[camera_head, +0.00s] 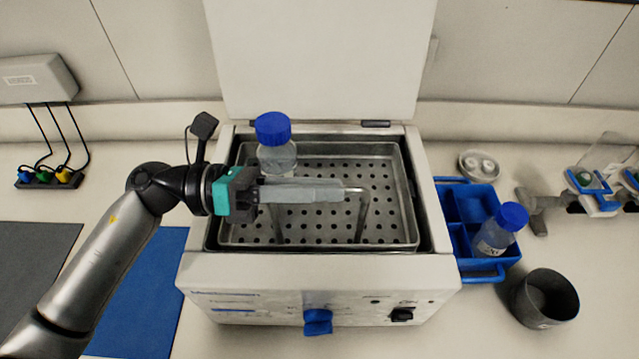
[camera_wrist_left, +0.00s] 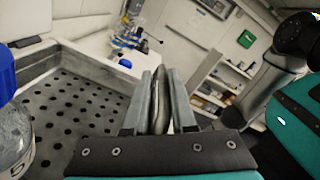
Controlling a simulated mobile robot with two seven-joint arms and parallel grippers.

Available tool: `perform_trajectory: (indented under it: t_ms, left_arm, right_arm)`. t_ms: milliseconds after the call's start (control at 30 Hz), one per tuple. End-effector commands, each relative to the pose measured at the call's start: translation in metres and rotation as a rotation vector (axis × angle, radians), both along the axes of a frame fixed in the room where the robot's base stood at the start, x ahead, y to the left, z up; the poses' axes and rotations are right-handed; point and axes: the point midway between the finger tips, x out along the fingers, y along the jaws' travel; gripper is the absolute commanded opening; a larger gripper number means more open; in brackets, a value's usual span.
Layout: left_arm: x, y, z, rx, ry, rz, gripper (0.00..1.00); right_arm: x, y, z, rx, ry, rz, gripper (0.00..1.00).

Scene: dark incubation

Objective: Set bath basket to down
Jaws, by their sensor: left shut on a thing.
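The bath basket (camera_head: 386,165) is a perforated metal tray with a bent rod handle (camera_head: 361,215), inside the open white water bath (camera_head: 440,255). A clear bottle with a blue cap (camera_head: 273,130) stands upright in the basket's back left; it also shows at the left edge of the left wrist view (camera_wrist_left: 12,140). My left gripper (camera_head: 338,190) reaches across the basket from the left, shut on the handle's upper bar. In the left wrist view the bar (camera_wrist_left: 161,95) lies between the fingers. How far the basket bottom is from the bath floor is hidden.
The bath's lid (camera_head: 320,60) stands open behind. A blue rack (camera_head: 462,205) holding another blue-capped bottle (camera_head: 493,236) is to the right, beside a dark beaker (camera_head: 545,298). A blue mat (camera_head: 140,300) lies at left.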

Motion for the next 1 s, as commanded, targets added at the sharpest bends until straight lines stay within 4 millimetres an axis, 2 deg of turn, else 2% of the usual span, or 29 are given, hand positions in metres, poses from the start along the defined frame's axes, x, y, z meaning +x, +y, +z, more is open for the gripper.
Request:
perform_trajectory:
  t_ms: [367,733,767,933,1000]
  left_arm:
    - [-0.004,-0.001,-0.039,0.003,0.009,-0.01,0.0]
    - [-0.003,-0.001,-0.038,0.002,0.005,-0.01,0.0]
    - [-0.003,-0.001,-0.038,0.001,0.005,-0.01,0.25]
    - [-0.002,-0.001,-0.038,0.0,0.004,-0.007,0.44]
    - [-0.002,-0.001,-0.038,0.0,0.003,-0.006,0.45]
  right_arm:
    - [0.0,0.0,-0.036,0.001,0.0,0.0,0.45]
    - [0.0,0.001,-0.037,0.001,-0.001,0.001,0.45]
    - [0.0,0.001,-0.037,0.001,-0.001,0.001,0.45]
    - [0.0,0.001,-0.037,0.001,-0.001,0.0,0.45]
    - [0.0,0.001,-0.037,0.001,-0.001,0.001,0.45]
